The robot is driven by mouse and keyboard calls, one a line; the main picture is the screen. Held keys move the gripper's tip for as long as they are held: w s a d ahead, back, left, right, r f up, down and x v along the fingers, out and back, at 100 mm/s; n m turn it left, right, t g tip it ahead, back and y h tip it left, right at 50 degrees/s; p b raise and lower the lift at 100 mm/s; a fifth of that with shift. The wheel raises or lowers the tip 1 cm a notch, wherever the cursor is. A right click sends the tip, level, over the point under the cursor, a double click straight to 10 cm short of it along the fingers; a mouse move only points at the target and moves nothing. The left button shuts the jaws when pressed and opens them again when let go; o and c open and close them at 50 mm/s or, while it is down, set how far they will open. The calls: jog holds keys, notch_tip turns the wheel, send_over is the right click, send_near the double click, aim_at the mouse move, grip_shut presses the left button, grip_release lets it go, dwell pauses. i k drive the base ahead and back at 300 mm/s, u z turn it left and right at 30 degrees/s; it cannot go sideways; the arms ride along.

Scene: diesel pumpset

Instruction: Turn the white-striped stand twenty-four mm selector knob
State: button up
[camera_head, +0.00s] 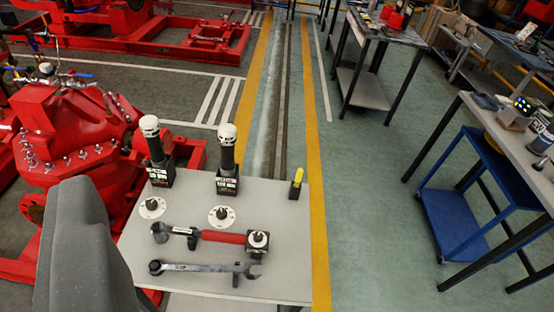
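Two black upright stands with white tops, a left one (158,155) and a right one (227,165), stand on a light grey table. Each has a label with small print and green on its base. White stripes are too small to make out for sure on either. In front of them lie two round white dials with dark knobs at their centres, a left dial (151,208) and a right dial (221,217). The size markings cannot be read. A grey rounded part of my own body covers the lower left. My gripper's fingers do not show.
A red-handled wrench (222,237), a black block with a white dial (257,243) and a grey spanner (205,268) lie at the table's (285,275) front. A yellow-topped black piece (297,184) stands at its right edge.

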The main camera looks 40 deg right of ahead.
aim_at(222, 213)
jog(key=z, duration=1.35)
jog(key=k, duration=0.65)
jog(key=u, duration=0.7)
